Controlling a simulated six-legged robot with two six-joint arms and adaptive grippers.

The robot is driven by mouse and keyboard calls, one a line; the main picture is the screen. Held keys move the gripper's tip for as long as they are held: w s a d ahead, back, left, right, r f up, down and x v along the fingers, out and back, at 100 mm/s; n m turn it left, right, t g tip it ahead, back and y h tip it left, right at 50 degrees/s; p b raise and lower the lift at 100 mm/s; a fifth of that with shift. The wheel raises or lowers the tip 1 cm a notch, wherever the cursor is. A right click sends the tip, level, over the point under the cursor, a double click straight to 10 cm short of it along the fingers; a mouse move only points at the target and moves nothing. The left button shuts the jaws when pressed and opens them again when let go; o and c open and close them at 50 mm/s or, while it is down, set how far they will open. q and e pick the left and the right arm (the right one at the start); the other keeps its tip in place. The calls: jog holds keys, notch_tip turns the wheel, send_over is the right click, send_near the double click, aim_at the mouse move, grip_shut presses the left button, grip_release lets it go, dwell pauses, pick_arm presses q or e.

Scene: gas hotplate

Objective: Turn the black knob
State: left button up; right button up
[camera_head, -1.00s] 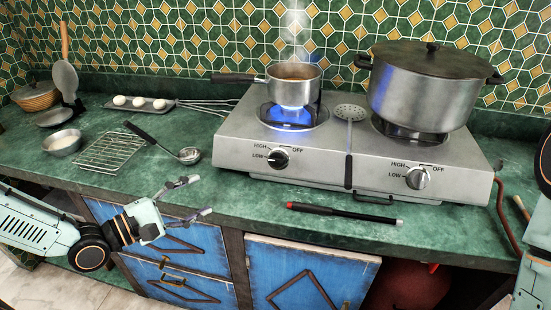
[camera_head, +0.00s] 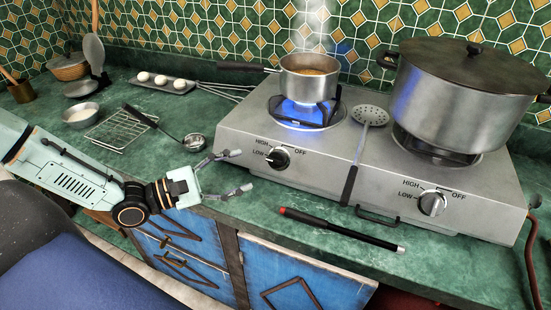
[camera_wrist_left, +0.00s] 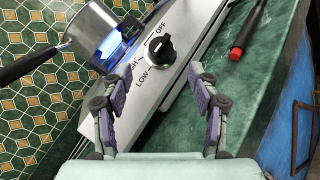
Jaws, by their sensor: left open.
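The black knob (camera_head: 278,158) is on the front of the silver gas hotplate (camera_head: 320,178), on the left, between HIGH, LOW and OFF labels. In the left wrist view the black knob (camera_wrist_left: 160,50) lies ahead, beyond the fingertips and between their lines. My left gripper (camera_head: 240,172) is open and empty, to the left of the knob and apart from it. It also shows in the left wrist view (camera_wrist_left: 161,75) with its fingers spread. My right gripper is not in view.
A small saucepan (camera_head: 310,80) stands over a blue flame on the left burner. A large lidded pot (camera_head: 450,105) stands on the right burner. A skimmer (camera_head: 352,170) lies across the hotplate. A black lighter-like stick (camera_head: 340,229) lies on the counter in front.

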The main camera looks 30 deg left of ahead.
aim_at(270, 162)
pick_arm(q)
jog(key=shift+w+d+b, duration=0.4)
jog(key=shift+d+b, duration=0.1)
jog(key=shift+d, duration=0.2)
jog(key=shift+w+d+b, duration=0.15)
jog(key=shift+w+b, duration=0.1)
jog(key=shift+b, duration=0.15)
jog(key=shift+w+f+b, duration=0.15)
jog(key=shift+w+b, duration=0.35)
jog(key=shift+b, duration=0.25)
jog(key=b+x, duration=0.2)
jog(key=x, duration=0.1)
jog(key=shift+w+d+b, duration=0.15)
jog(key=shift+d+b, duration=0.15)
jog(key=shift+d, duration=0.2)
jog(key=shift+w+d, duration=0.1)
jog(key=shift+w, duration=0.05)
jog(key=shift+w+b, duration=0.25)
jog(key=shift+b, duration=0.05)
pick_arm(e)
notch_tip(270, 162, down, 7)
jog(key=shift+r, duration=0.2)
pick_arm(q)
jog(key=shift+d+r, duration=0.15)
jog(key=shift+r, duration=0.05)
jog(key=shift+c, duration=0.4)
